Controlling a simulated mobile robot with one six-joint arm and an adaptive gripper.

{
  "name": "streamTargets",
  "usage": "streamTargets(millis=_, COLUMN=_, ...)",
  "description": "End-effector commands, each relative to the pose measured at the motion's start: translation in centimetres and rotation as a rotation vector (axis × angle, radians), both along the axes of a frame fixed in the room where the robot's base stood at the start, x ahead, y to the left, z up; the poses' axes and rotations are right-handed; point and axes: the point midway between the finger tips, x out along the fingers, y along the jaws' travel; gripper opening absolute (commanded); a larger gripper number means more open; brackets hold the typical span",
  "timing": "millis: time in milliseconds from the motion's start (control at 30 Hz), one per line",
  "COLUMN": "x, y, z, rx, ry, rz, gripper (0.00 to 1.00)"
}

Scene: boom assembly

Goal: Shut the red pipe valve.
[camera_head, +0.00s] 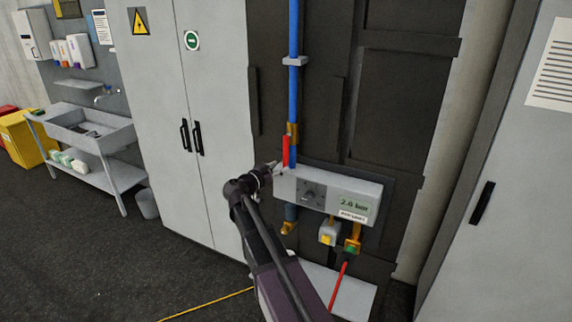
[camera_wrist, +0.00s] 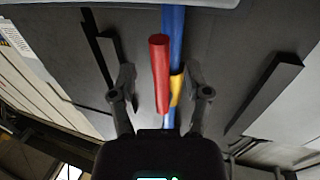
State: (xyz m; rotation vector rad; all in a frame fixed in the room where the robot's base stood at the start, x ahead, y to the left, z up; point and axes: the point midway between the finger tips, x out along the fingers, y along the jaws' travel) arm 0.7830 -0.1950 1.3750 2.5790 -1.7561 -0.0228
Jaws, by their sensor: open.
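The red valve handle (camera_head: 286,151) stands upright alongside the blue pipe (camera_head: 293,90), by a brass fitting (camera_head: 292,130), just above the grey box. In the wrist view the red handle (camera_wrist: 160,75) runs lengthwise in front of the blue pipe (camera_wrist: 176,40), with the brass fitting (camera_wrist: 176,90) partly behind it. My gripper (camera_head: 275,168) is close to the handle's lower end in the head view. In the wrist view my gripper (camera_wrist: 160,88) is open, one finger on each side of the handle, with gaps on both sides. Contact with the handle is not visible.
A grey cabinet (camera_head: 200,90) stands left.

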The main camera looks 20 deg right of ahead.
Motion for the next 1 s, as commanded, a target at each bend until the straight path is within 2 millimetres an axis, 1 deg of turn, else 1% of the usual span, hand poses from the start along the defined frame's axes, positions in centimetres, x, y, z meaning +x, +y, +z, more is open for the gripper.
streamTargets(millis=33, x=0.4, y=-0.8, z=0.0, rx=0.000, ry=0.000, rz=-0.002, gripper=0.62)
streamTargets(millis=100, x=0.7, y=-1.5, z=0.0, rx=0.000, ry=0.000, rz=-0.001, gripper=0.62)
streamTargets(millis=300, x=1.2, y=-3.0, z=0.0, rx=0.000, ry=0.000, rz=0.001, gripper=0.62)
streamTargets(millis=500, x=1.4, y=-3.4, z=0.0, rx=0.000, ry=0.000, rz=0.001, gripper=0.62)
streamTargets(millis=700, x=1.3, y=-3.3, z=0.0, rx=0.000, ry=0.000, rz=0.001, gripper=0.62)
streamTargets(millis=733, x=1.3, y=-3.3, z=0.0, rx=0.000, ry=0.000, rz=0.001, gripper=0.59)
streamTargets(millis=767, x=1.3, y=-3.3, z=0.0, rx=0.000, ry=0.000, rz=0.001, gripper=0.50)
streamTargets(millis=800, x=1.3, y=-3.3, z=0.0, rx=0.000, ry=0.000, rz=0.001, gripper=0.39)
streamTargets(millis=867, x=1.3, y=-3.3, z=0.0, rx=0.000, ry=0.000, rz=0.001, gripper=0.21)
streamTargets(millis=900, x=1.3, y=-3.3, z=0.0, rx=0.000, ry=0.000, rz=0.001, gripper=0.09)
streamTargets(millis=933, x=1.3, y=-3.3, z=0.0, rx=0.000, ry=0.000, rz=0.001, gripper=0.00)
streamTargets(millis=1000, x=1.3, y=-3.3, z=0.0, rx=0.000, ry=0.000, rz=0.001, gripper=0.00)
